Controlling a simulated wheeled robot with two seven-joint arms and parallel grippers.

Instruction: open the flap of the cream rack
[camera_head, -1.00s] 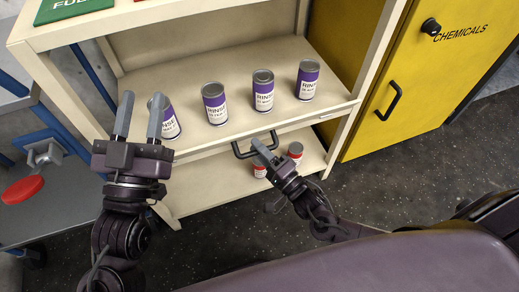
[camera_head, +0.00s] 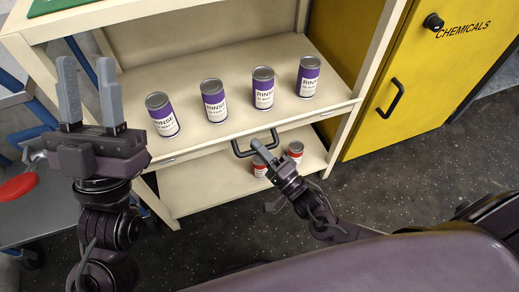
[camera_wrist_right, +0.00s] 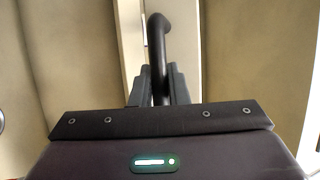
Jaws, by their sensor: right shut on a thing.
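The cream rack (camera_head: 172,158) stands ahead, with a shelf holding several purple and white cans labelled RINSE (camera_head: 214,101). A black bar handle (camera_head: 240,153) sits on the rack's front edge below the cans. My right gripper (camera_head: 262,152) is at this handle. In the right wrist view the fingers (camera_wrist_right: 158,86) are shut around the dark handle bar (camera_wrist_right: 156,45). My left gripper (camera_head: 90,92) is open and empty, its two fingers pointing up, left of the cans and in front of the rack.
Red and white cans (camera_head: 295,151) stand on the lower shelf behind my right gripper. A yellow CHEMICALS cabinet (camera_head: 400,70) with a black handle is at the right. A grey cart (camera_head: 30,215) with a red disc (camera_head: 20,187) is at the left. Dark floor (camera_head: 420,185) is clear.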

